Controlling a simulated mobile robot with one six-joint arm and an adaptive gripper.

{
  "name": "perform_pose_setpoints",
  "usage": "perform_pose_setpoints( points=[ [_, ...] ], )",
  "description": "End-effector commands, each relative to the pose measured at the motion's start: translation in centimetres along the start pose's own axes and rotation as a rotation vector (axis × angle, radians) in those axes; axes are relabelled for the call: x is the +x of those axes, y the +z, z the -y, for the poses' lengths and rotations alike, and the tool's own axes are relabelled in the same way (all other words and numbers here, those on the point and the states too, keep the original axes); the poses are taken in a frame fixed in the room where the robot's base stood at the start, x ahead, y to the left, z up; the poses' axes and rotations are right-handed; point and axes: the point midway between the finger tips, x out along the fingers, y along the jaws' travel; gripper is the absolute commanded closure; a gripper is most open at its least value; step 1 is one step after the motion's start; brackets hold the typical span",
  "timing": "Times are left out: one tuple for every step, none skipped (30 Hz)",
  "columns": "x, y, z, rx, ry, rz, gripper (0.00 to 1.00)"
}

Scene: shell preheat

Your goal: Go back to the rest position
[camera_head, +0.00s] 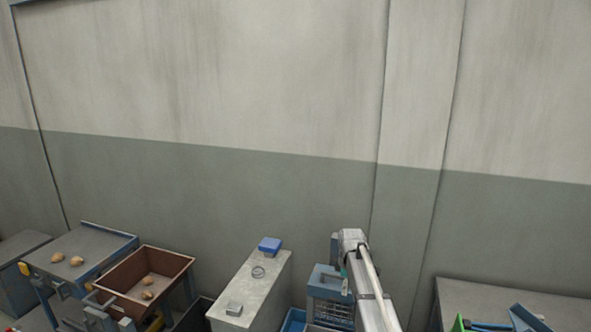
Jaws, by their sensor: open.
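My arm rises from the bottom edge, right of the middle, as pale grey links that end in a joint near the wall. I cannot make out my gripper or its fingertips in this view. Small tan shell-like pieces (68,260) lie on the grey-topped blue table (95,243) at the left. More such pieces (148,288) lie inside the brown open bin (178,262).
A light grey bench (262,292) holds a blue box (269,244), a small round ring (257,271) and a grey block (234,308). A blue slatted unit (325,284) stands beside my arm. A dark table (480,296) bears blue items (528,318) at right.

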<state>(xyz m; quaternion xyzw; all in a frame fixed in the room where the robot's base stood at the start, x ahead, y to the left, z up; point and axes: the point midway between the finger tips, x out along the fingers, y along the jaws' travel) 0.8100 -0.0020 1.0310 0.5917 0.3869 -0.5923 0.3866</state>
Motion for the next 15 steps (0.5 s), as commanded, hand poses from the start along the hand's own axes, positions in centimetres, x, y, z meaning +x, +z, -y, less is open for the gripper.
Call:
perform_pose_setpoints(
  points=[
    [0.3,0.3,0.7,0.018,0.0,0.0,0.4],
    [0.5,0.4,1.0,0.03,0.0,0.0,0.4],
    [0.7,0.6,1.6,0.052,0.0,0.0,0.4],
    [0.8,0.8,1.9,0.068,0.0,0.0,0.4],
    [0.9,0.9,2.3,0.084,0.0,0.0,0.4],
    [1.2,1.2,2.9,0.11,0.0,0.0,0.4],
    [1.4,1.4,3.3,0.129,0.0,0.0,0.4],
    [1.5,1.6,3.7,0.148,0.0,0.0,0.4],
    [1.8,1.9,4.5,0.179,0.0,0.0,0.4],
    [2.0,2.1,5.0,0.202,0.0,0.0,0.4],
    [2.2,2.3,5.6,0.227,0.0,0.0,0.4],
    [2.6,2.7,6.5,0.265,0.0,0.0,0.4],
    [2.9,3.0,7.3,0.297,0.0,0.001,0.4],
    [3.2,3.4,8.0,0.331,0.0,0.001,0.4],
    [3.7,3.9,9.3,0.382,0.0,0.001,0.4]
  ],
)
